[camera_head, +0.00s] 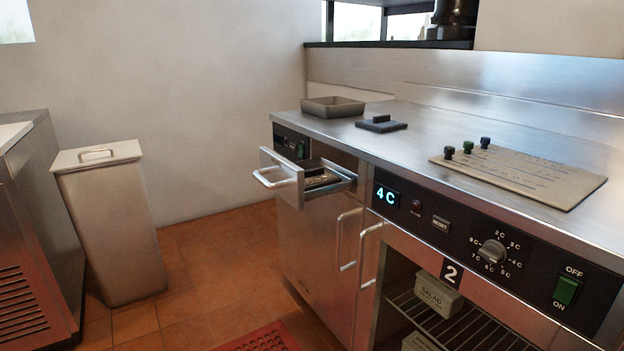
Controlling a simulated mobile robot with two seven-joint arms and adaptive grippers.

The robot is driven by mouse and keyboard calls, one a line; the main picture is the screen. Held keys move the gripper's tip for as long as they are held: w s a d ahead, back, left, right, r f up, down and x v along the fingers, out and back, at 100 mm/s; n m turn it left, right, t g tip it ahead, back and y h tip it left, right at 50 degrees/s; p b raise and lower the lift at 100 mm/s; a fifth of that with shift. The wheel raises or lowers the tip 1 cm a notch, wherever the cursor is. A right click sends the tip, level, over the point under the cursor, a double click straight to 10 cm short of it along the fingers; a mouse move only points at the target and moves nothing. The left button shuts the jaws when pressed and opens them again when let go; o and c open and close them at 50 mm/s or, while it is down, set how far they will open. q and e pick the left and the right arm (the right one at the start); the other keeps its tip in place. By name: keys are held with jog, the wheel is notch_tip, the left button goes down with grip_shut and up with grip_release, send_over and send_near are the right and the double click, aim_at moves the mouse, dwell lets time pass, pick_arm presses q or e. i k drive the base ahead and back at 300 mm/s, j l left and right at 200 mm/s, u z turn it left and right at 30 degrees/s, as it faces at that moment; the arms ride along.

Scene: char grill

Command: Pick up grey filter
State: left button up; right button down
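I cannot tell for sure which thing is the grey filter. A dark grey flat block (381,125) with a raised piece on top lies on the steel counter (440,125). An open drawer (282,170) below the counter's left end holds a flat brownish and dark piece (318,179), partly hidden by the drawer front. Neither of my grippers is in view.
A shallow metal tray (333,107) stands at the counter's back left. A lettered board (520,175) with several coloured knobs lies to the right. A lidded bin (108,220) stands by the wall. A red mat (262,339) lies on the tiled floor.

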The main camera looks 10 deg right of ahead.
aim_at(316, 177)
jog(key=i+j+z, duration=0.1)
jog(key=z, duration=1.05)
jog(key=i+j+z, duration=0.25)
jog(key=j+z, duration=0.25)
jog(key=j, duration=0.15)
jog(key=j+z, duration=0.25)
jog(key=j, duration=0.15)
jog(key=i, duration=0.05)
